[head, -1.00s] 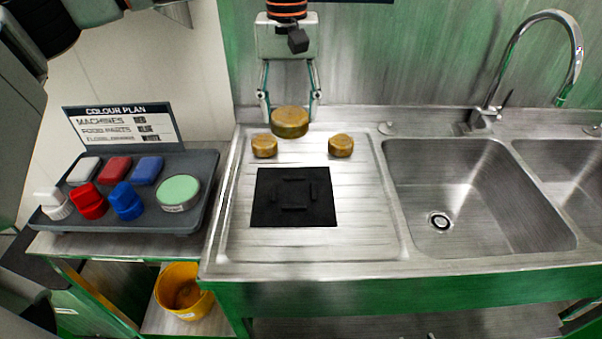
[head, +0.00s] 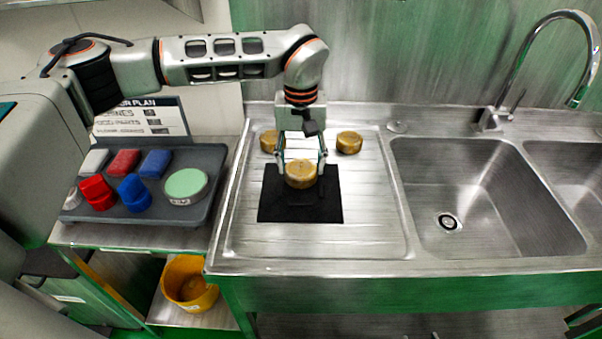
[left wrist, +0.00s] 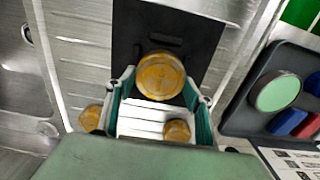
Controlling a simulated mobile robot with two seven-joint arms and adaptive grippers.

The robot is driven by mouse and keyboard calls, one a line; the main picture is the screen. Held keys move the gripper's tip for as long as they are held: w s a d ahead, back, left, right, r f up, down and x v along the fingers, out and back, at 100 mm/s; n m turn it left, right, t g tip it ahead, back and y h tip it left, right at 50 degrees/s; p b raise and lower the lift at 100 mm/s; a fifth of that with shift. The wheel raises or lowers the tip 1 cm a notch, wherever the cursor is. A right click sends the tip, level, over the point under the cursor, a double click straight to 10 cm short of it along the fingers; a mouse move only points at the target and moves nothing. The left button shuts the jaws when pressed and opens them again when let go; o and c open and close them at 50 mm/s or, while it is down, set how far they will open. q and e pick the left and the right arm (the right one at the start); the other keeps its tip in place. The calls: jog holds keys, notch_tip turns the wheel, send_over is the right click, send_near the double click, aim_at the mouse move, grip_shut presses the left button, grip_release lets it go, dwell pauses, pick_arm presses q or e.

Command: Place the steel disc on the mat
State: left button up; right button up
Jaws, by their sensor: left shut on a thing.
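A round gold-brown disc (head: 300,174) is between the fingertips of my left gripper (head: 302,168), which is shut on it. It looks like the task's steel disc, though its colour is brassy. It is over the far-middle part of the black square mat (head: 275,208); I cannot tell whether it touches. In the left wrist view the disc (left wrist: 160,75) is at the fingertips, with the mat (left wrist: 128,28) behind it. Raised bars on the mat are partly hidden by the disc. My right gripper is not in view.
Two smaller gold-brown pieces, left (head: 270,141) and right (head: 349,142), stand behind the mat on the ribbed drainboard (head: 375,220). The sink (head: 480,200) is to the right. A grey tray (head: 140,213) holds coloured pieces and a green-topped round. A yellow bucket (head: 188,285) is below.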

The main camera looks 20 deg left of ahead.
aim_at(301, 167)
pick_arm(q)
jog(key=shift+f, duration=1.85)
jog(key=shift+f, duration=0.1)
jog(key=o, duration=1.5)
jog(key=shift+f, duration=0.1)
jog(key=shift+o, duration=0.2)
notch_tip(301, 167, up, 12)
jog(key=shift+r+b, duration=0.2)
jog(key=shift+b, duration=0.1)
